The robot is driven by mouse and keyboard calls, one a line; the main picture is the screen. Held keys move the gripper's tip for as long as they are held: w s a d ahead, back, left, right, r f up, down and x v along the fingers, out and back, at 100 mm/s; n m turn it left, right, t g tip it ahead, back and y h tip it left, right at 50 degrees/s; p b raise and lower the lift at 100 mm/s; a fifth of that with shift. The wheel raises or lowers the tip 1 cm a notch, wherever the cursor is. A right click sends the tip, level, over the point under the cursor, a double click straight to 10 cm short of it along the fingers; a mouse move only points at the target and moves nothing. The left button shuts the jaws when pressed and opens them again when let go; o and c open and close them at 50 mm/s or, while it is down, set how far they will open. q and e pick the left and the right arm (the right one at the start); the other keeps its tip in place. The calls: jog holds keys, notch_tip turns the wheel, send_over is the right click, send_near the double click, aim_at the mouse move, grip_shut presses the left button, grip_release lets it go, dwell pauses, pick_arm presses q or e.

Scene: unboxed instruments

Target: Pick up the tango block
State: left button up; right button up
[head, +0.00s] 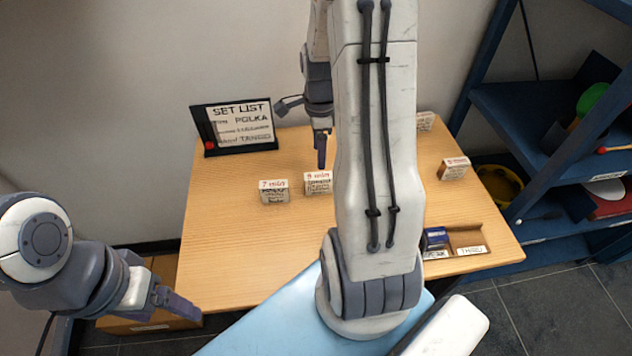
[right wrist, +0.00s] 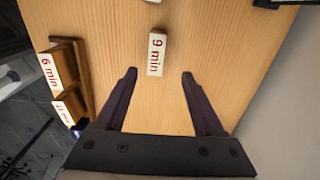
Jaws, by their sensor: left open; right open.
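In the head view, a 7 min block (head: 273,192) and a 9 min block (head: 318,183) stand side by side mid-table. More blocks stand at the right side (head: 453,169) and far right back (head: 425,121). The small title print is too small to read, so I cannot tell which is tango. My right gripper (head: 321,148) is over the table just behind the 9 min block; its forearm hides the table's middle. In the right wrist view it is open and empty, with a 9 min block (right wrist: 157,55) beyond its fingertips. My left gripper (head: 172,303) is open, off the table's front left.
A set list board (head: 244,140) stands at the back left of the table (head: 225,250). A compartmented tray (head: 490,232) holding something blue is at the front right. Blue shelves (head: 510,105) stand at right. In the wrist view, blocks marked 6 min (right wrist: 53,67) and 11 min (right wrist: 70,106) are at left.

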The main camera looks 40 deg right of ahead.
aim_at(318, 175)
notch_tip(318, 175, down, 5)
jog(key=shift+f, duration=0.15)
jog(key=f, duration=0.5)
jog(key=shift+s+a, duration=0.15)
jog(key=shift+a, duration=0.2)
grip_shut()
